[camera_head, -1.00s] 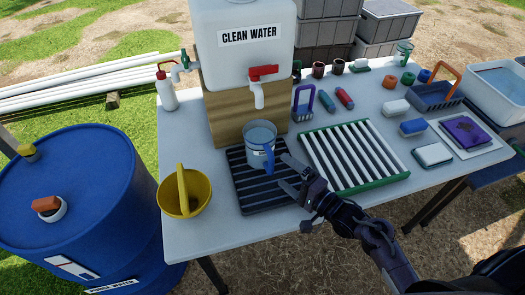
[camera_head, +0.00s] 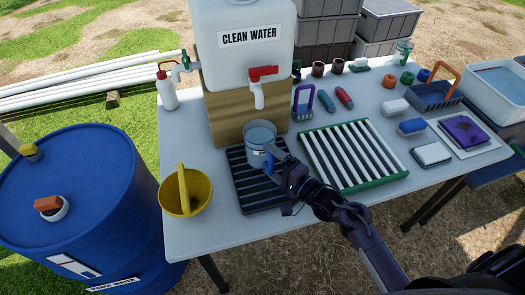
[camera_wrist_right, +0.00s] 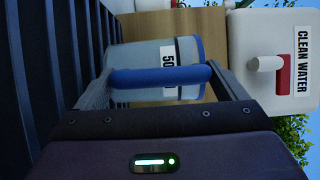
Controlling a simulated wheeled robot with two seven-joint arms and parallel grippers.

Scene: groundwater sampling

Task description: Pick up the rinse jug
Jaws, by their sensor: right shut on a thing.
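The rinse jug (camera_head: 260,136) is a clear jug with a blue rim and a blue handle, holding water. It stands upright on the black slatted drip tray (camera_head: 250,195), below the red tap of the clean water tank. My right gripper (camera_head: 272,158) is at the jug's handle side and shut on the blue handle. In the right wrist view the handle (camera_wrist_right: 160,77) lies between the two fingers, with the jug body (camera_wrist_right: 150,55) and its label just beyond. My left gripper is not in view.
The clean water tank (camera_head: 245,45) with its red tap (camera_head: 262,73) stands on a wooden block (camera_head: 230,112) behind the jug. A yellow scoop-like container (camera_head: 186,198) is left of the tray. A green-framed white rack (camera_head: 355,155) is close on the right.

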